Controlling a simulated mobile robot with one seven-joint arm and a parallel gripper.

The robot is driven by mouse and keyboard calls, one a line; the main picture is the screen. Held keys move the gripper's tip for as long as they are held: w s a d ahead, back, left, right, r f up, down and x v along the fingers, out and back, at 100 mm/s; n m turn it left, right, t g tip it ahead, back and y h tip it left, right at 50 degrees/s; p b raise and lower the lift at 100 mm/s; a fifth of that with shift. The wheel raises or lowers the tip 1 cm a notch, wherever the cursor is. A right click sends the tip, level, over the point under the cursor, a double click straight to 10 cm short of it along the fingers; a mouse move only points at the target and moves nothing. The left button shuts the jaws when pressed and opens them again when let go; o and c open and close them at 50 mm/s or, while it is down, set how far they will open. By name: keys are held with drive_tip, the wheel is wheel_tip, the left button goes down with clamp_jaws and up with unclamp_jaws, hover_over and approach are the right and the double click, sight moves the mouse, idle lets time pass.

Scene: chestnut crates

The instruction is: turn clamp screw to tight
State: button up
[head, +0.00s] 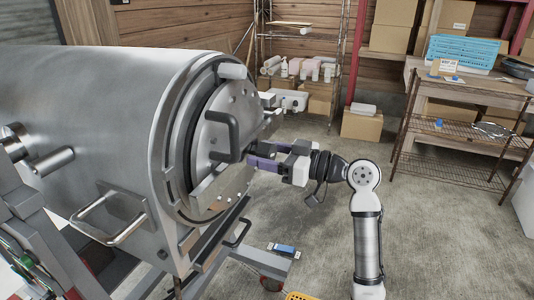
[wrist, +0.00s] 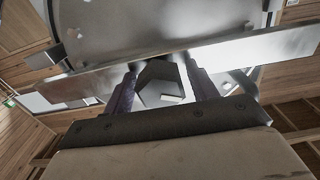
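The clamp screw appears to be the dark angular piece (wrist: 158,82) in the wrist view. It sits in front of the pale metal clamp bar (wrist: 250,50), which crosses the round door (head: 226,105) of a large steel drum. My gripper (head: 251,160) is at the door's right side, near the lower end of a dark U-shaped handle (head: 238,138). In the wrist view its two purple fingers (wrist: 161,75) stand apart, one on each side of the dark piece. I cannot tell whether they press on it. In the head view my gripper hides the screw.
The steel drum (head: 85,110) fills the left, with a bar handle (head: 118,232) low on its side. A wire shelf (head: 450,145) and cardboard boxes (head: 362,124) stand at the back right. The concrete floor (head: 440,235) at right is clear.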

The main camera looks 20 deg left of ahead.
drive_tip(key=c, duration=0.6)
drive_tip(key=shift+m, duration=0.4)
drive_tip(key=m+p, duration=0.2)
drive_tip(key=m, duration=0.1)
drive_tip(key=m+p, duration=0.1)
drive_tip(key=m, duration=0.1)
drive_tip(key=shift+r+p, duration=0.25)
drive_tip(key=shift+p, duration=0.15)
drive_tip(key=m+p, duration=0.2)
drive_tip(key=m, duration=0.1)
drive_tip(key=shift+s+m+p, duration=0.1)
drive_tip(key=shift+m+p, duration=0.25)
drive_tip(key=shift+m, duration=0.05)
drive_tip(key=shift+m+p, duration=1)
drive_tip(key=shift+m, duration=0.3)
drive_tip(key=shift+f, duration=0.1)
drive_tip(key=o, duration=0.9)
